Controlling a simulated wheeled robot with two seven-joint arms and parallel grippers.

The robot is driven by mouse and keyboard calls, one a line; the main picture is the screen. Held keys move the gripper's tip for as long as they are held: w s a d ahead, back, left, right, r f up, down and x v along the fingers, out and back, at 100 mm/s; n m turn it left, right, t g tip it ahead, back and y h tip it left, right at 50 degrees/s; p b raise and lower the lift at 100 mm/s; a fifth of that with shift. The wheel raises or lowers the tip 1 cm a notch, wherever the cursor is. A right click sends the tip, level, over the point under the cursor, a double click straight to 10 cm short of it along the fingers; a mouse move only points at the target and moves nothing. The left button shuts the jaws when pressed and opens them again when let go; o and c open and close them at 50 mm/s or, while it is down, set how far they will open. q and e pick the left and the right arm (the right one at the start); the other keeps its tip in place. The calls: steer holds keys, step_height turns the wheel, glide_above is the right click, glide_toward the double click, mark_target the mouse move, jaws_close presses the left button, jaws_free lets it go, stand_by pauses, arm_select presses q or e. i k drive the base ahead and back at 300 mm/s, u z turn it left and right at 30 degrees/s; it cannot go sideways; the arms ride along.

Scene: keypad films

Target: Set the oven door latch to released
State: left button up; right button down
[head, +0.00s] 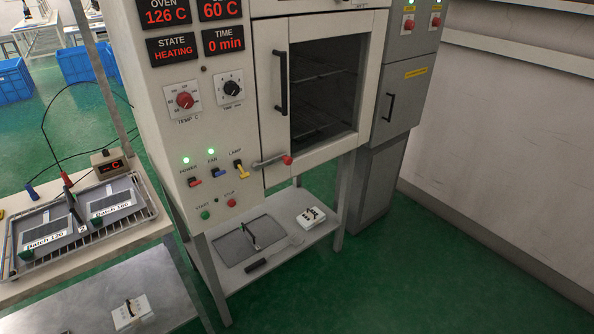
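The oven (240,110) stands in the middle of the head view. Its door (275,125) has a dark window and a black vertical handle (283,82), and it looks closed. The door latch (270,161) is a grey lever with a red knob at its right end, at the door's lower left edge. The lever lies roughly level, from the front panel across onto the door. The displays read oven 126 C, 60 C, state HEATING and time 0 min. Neither of my grippers is in view.
Left of the oven, a bench holds a tray (150,212) with films labelled Batch 120 and Batch 160. A shelf (300,238) below the oven holds a flat tray and a spatula. A grey cabinet (401,95) stands to the right. Green floor in front is clear.

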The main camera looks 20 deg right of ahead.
mark_target(256, 166)
steer(key=k, duration=0.35)
steer(key=z, duration=0.4)
steer(key=i, duration=1.25)
steer(key=u, duration=0.35)
